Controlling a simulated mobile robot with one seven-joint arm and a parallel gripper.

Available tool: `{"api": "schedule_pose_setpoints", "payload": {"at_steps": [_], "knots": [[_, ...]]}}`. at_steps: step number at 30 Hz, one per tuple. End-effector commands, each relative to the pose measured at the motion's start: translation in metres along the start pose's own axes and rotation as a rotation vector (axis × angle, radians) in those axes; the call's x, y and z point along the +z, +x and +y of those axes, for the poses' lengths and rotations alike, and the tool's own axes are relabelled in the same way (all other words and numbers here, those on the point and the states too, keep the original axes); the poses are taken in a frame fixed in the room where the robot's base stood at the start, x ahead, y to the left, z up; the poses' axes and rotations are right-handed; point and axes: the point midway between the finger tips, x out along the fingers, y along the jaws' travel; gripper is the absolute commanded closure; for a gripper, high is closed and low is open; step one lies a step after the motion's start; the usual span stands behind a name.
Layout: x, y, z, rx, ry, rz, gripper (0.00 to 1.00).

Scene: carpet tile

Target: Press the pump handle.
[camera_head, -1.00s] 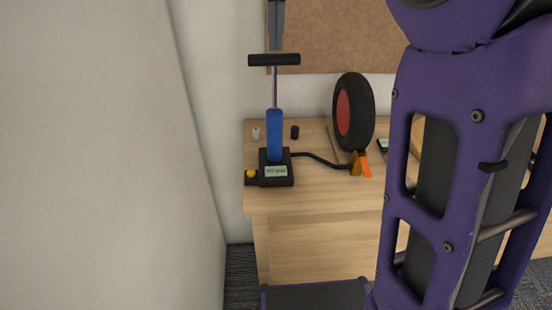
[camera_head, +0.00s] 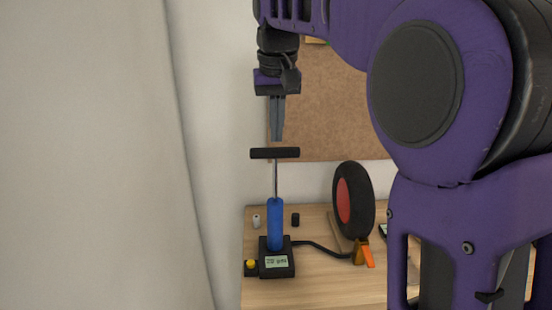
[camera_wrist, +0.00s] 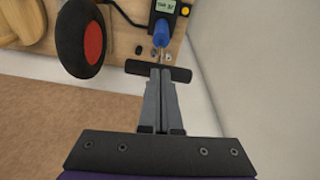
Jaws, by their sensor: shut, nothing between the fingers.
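The pump stands upright on the desk, with a blue barrel (camera_head: 275,224), a thin metal rod and a black T-shaped handle (camera_head: 274,153) at the top. The rod is extended. Its black base (camera_head: 277,268) has a small display and a yellow button. My gripper (camera_head: 277,139) points down just above the handle, its fingers shut and empty. In the wrist view the shut fingertips (camera_wrist: 160,72) overlap the middle of the black handle (camera_wrist: 184,74). I cannot tell for certain whether they touch it; a small gap shows in the head view.
A black wheel with a red hub (camera_head: 353,203) stands right of the pump, joined by a black hose (camera_head: 322,247) near an orange clip (camera_head: 367,256). Two small caps lie behind the pump. A brown board (camera_head: 335,110) hangs on the wall behind; a pale wall is at left.

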Motion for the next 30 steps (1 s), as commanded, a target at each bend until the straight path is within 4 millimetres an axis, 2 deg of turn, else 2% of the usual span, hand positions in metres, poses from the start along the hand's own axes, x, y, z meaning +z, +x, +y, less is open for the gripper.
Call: {"api": "schedule_pose_setpoints", "payload": {"at_steps": [15,21,25,30], "knots": [[-0.016,-0.076,0.001,0.0,-0.925,-0.004,1.0],[-0.018,-0.099,0.001,-0.004,-1.25,-0.006,1.0],[-0.019,-0.109,0.002,-0.005,-1.386,-0.007,1.0],[-0.019,-0.113,0.002,-0.006,-1.466,-0.008,1.0]]}}
